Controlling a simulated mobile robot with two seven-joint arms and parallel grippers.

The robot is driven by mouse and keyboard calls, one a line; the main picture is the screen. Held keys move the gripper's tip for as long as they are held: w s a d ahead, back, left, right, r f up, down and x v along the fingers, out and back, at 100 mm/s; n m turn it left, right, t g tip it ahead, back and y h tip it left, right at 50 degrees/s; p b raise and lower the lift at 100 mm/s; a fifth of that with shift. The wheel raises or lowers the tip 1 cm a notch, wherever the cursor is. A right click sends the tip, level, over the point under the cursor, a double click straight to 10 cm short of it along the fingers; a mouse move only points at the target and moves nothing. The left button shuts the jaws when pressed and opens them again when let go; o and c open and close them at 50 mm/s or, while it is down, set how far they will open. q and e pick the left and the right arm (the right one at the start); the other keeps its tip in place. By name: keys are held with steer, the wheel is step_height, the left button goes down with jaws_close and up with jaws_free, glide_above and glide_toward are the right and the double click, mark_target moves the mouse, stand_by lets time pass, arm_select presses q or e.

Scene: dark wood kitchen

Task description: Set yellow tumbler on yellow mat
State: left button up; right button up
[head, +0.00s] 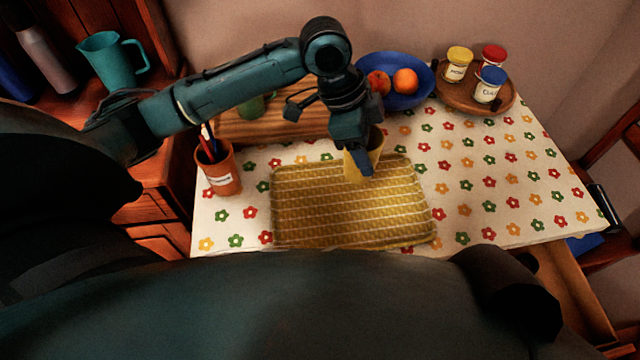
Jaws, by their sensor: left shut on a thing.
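The yellow tumbler (353,168) is at the back edge of the yellow mat (330,215), near its middle. My left gripper (366,160) comes down from above and is shut on the tumbler, hiding part of it. The tumbler looks roughly upright. I cannot tell whether its base touches the mat. The mat lies flat on the flowered tablecloth, and most of it is bare. My right gripper is not in view.
An orange pen cup (220,174) stands left of the mat. A wooden board (290,120) lies behind, with a green item (252,107) on it. A blue fruit bowl (405,98) and a round tray (460,97) with jars stand at the back. The tablecloth's right side is clear.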

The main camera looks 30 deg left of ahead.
arm_select(q)
steer(key=shift+s+a+r+m, duration=0.1)
steer(key=shift+s+a+m, duration=0.1)
steer(key=shift+s+m, duration=0.1)
steer(key=shift+s+a+f, duration=0.1)
steer(key=shift+f, duration=0.1)
step_height(320, 180, down, 10)
steer(key=shift+r+b, duration=0.2)
steer(key=shift+b, duration=0.1)
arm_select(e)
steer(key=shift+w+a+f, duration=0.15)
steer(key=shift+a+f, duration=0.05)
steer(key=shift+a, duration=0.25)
arm_select(q)
steer(key=o, duration=1)
steer(key=shift+f, duration=0.15)
steer(key=shift+c, duration=0.2)
steer(key=v, duration=1.2)
steer(key=shift+r+p, duration=0.2)
steer(key=shift+p, duration=0.2)
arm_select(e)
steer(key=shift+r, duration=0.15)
